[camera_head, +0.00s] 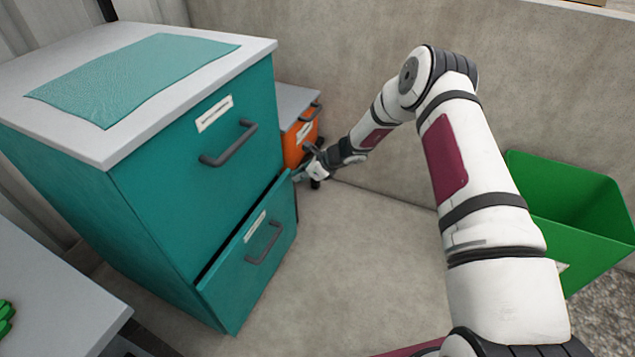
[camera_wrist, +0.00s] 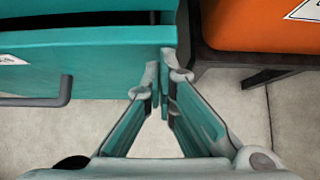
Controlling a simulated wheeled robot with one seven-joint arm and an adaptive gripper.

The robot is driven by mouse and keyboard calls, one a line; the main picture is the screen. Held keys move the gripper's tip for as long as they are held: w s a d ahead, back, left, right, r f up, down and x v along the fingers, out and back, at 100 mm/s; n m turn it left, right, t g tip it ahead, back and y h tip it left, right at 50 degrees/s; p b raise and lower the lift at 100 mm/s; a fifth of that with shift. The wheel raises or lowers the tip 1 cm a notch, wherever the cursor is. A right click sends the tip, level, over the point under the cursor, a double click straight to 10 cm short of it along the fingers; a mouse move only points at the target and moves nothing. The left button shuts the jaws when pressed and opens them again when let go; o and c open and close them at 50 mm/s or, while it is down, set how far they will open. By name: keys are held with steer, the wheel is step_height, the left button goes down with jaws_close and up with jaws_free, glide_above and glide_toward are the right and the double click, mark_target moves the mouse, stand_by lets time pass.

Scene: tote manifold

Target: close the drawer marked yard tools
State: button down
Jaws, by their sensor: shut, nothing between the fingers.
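A teal cabinet (camera_head: 150,210) has an upper drawer (camera_head: 215,165) that looks flush and a lower drawer (camera_head: 255,262) that stands slightly open, with a dark gap along its top. Each has a grey bar handle and a white label too small to read, so I cannot tell which is marked yard tools. My gripper (camera_head: 300,175) is at the far top corner of the lower drawer's front. In the wrist view, my shut, empty gripper (camera_wrist: 165,78) has its fingertips at the end of a teal drawer front (camera_wrist: 100,62); touching or just short, I cannot tell.
An orange drawer unit (camera_head: 298,140) stands just beyond the teal cabinet, close to my gripper. A green bin (camera_head: 575,215) is at the right. A grey-topped unit (camera_head: 50,290) is at the lower left. The floor before the drawers is clear; a concrete wall stands behind.

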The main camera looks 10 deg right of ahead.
mark_target(289, 173)
steer(key=shift+w+a, duration=1.05)
steer(key=shift+a, duration=0.3)
steer(key=shift+a+r, duration=0.1)
steer(key=shift+a, duration=0.05)
